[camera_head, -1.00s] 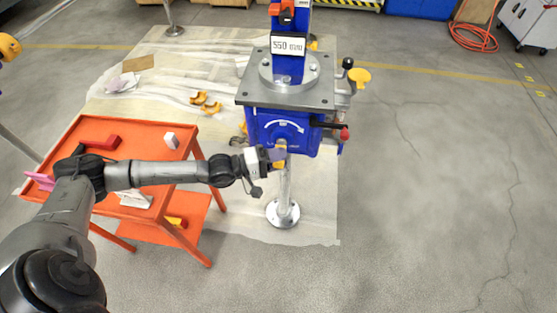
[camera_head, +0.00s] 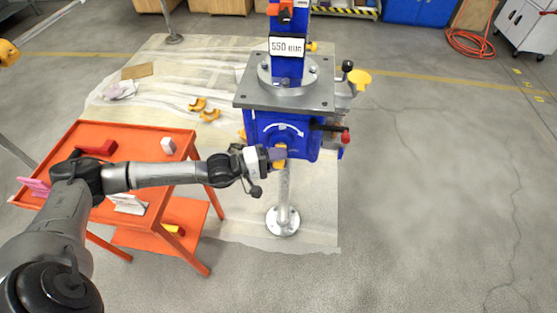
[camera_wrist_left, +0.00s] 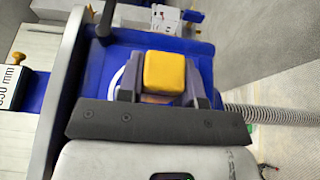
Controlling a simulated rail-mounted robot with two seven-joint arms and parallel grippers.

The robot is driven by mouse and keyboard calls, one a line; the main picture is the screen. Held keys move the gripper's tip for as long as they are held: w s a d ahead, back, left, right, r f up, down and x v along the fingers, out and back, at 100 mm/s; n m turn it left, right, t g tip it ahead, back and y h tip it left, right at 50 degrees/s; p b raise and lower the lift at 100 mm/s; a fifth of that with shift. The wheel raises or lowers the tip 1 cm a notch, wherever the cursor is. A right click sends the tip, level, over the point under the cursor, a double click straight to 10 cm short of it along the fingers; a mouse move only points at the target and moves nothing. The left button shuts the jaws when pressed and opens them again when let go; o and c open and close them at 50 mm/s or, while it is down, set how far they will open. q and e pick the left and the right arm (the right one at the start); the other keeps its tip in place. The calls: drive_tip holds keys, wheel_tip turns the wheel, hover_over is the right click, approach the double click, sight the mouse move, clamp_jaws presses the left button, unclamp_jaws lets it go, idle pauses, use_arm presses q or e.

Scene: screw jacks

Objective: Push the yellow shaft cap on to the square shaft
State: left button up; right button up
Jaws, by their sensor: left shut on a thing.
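The yellow shaft cap (camera_head: 281,163) is at the front of the blue jack housing (camera_head: 310,143), below the white curved arrow. My left gripper (camera_head: 279,155) is shut on the cap. In the left wrist view, the cap (camera_wrist_left: 165,72) sits between the two grey fingers (camera_wrist_left: 163,85), with the blue housing (camera_wrist_left: 203,68) behind it. The square shaft is hidden behind the cap and fingers, so I cannot tell how far the cap is on it. My right gripper is not in view.
An orange trolley (camera_head: 110,127) stands below and beside my left arm, carrying a red part (camera_head: 97,148) and a white block (camera_head: 168,145). A steel post (camera_head: 284,195) stands under the jack. A red-knobbed lever (camera_head: 345,137) sticks out at the right. The floor farther right is clear.

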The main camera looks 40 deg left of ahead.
use_arm(q)
drive_tip(key=shift+a+f, duration=0.1)
drive_tip(key=o, duration=0.8)
drive_tip(key=shift+w, duration=0.2)
drive_tip(key=shift+o, duration=1)
drive_tip(key=shift+s, duration=0.1)
drive_tip(key=shift+s+a, duration=0.35)
drive_tip(key=shift+s, duration=0.1)
drive_tip(key=p+v, duration=0.1)
drive_tip(key=v, duration=1.1)
drive_tip(key=shift+s+a+p, duration=0.15)
drive_tip(key=shift+s+p, duration=0.15)
drive_tip(key=shift+s, duration=0.05)
